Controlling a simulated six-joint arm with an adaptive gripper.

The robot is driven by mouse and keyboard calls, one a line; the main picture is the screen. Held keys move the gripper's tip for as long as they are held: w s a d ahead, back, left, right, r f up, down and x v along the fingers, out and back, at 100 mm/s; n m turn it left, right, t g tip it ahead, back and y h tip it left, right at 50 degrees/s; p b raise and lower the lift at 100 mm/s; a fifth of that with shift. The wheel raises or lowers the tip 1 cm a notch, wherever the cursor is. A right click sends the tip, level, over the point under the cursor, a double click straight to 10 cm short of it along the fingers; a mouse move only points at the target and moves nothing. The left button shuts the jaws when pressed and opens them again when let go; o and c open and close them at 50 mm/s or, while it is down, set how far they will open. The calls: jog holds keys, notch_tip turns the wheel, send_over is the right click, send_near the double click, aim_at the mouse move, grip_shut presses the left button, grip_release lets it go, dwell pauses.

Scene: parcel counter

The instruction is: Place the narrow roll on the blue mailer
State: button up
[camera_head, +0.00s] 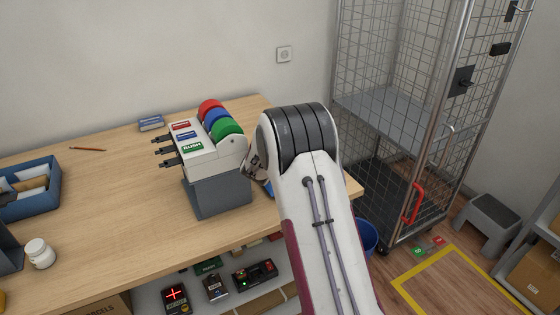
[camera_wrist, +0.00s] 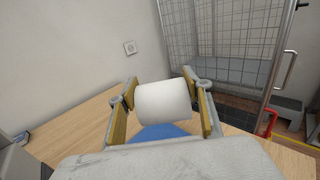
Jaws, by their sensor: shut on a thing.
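The white narrow roll (camera_wrist: 164,104) is held on its side between the pads of my gripper (camera_wrist: 166,100) in the wrist view. My gripper is shut on it, one finger at each end. The blue mailer (camera_wrist: 158,132) shows partly, just below the roll in the picture; my wrist hides the rest. Whether the roll touches the mailer, I cannot tell. In the head view my arm hides the roll and most of my gripper, and only a sliver of blue shows beside the arm.
A tape dispenser (camera_head: 216,194) with red, blue and green rolls stands left of my arm on the wooden counter (camera_head: 110,190). A blue bin (camera_head: 32,202) and a white jar (camera_head: 40,254) are at the left. A wire cage (camera_head: 400,110) stands right. The counter's middle is clear.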

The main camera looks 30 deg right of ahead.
jog(key=shift+f, duration=3.05)
jog(key=shift+f, duration=1.9)
jog(key=shift+f, duration=0.15)
jog(key=o, duration=1.2)
jog(key=shift+v, duration=3.75)
jog(key=shift+r, duration=0.3)
